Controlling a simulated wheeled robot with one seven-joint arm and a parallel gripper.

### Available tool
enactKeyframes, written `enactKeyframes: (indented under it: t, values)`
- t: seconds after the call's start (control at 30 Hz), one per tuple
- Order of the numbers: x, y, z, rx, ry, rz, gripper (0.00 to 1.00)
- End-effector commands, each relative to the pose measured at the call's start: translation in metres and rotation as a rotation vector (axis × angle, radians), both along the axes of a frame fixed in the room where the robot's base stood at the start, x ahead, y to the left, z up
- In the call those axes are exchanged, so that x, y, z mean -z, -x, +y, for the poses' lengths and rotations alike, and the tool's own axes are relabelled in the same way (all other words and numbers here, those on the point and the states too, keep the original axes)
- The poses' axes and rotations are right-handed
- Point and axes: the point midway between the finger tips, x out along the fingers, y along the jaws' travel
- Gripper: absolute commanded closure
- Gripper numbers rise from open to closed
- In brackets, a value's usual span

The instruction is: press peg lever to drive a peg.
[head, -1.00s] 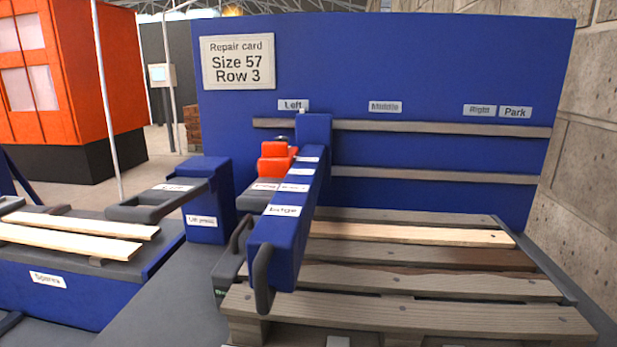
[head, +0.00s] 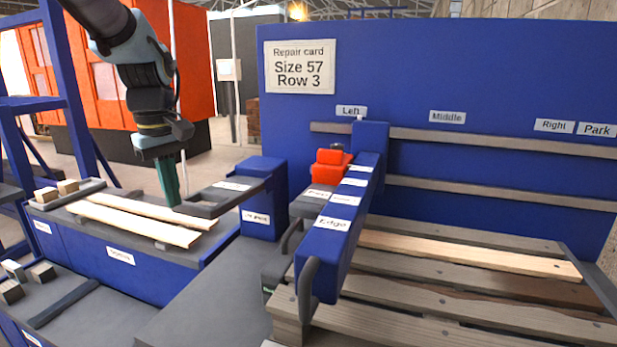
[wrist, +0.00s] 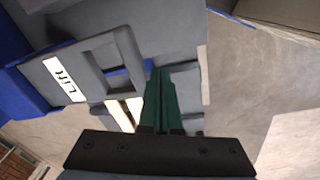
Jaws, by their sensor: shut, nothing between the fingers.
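My gripper (head: 170,196) hangs fingers down at the left in the head view, shut and empty. Its green fingers (wrist: 160,92) are beside a grey loop-shaped lever (head: 225,194) on a blue post (head: 262,200); whether they touch is unclear. In the wrist view this lever (wrist: 95,70) carries a label that seems to read "Lift". The blue gantry beam (head: 345,225) bears several labels, one reading "Edge", and has grey handles (head: 307,285) at its near end. An orange-red block (head: 330,168) sits beside it. I cannot tell by label which handle is the peg lever.
A pallet (head: 450,315) with one pale board (head: 465,254) lies under the gantry. Pale spare boards (head: 135,222) lie on a blue stand (head: 120,260) below my gripper.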

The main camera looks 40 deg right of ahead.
Motion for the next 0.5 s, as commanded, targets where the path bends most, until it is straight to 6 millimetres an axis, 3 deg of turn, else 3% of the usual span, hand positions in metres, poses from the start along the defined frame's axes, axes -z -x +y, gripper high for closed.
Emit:
enactKeyframes:
  t: [0.03, 0.2, 0.33, 0.5]
  values:
    - [-0.024, 0.008, -0.04, -0.022, 0.002, 0.01, 1.0]
    - [-0.085, 0.061, -0.14, -0.176, -0.031, 0.064, 1.0]
    - [-0.119, 0.106, -0.185, -0.269, -0.065, 0.082, 1.0]
    - [-0.143, 0.142, -0.21, -0.339, -0.092, 0.089, 1.0]
